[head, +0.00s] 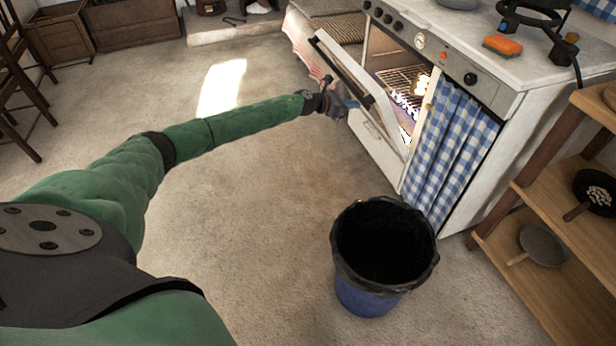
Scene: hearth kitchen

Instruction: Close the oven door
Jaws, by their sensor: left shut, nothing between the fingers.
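The white oven door (352,68) stands partly open on the front of the stove (480,78). A long dark handle bar (338,70) runs along its outer side. Through the gap, the lit oven inside shows a wire rack (402,80). My left gripper (345,102) is shut and empty, on the outer side of the door close to the handle's near end. I cannot tell whether it touches the door. My right gripper is not in view.
A blue bin (367,298) with a black liner stands on the floor in front of the stove. A blue checked curtain (450,150) hangs beside the oven. Wooden shelves (545,225) with pans stand at right.

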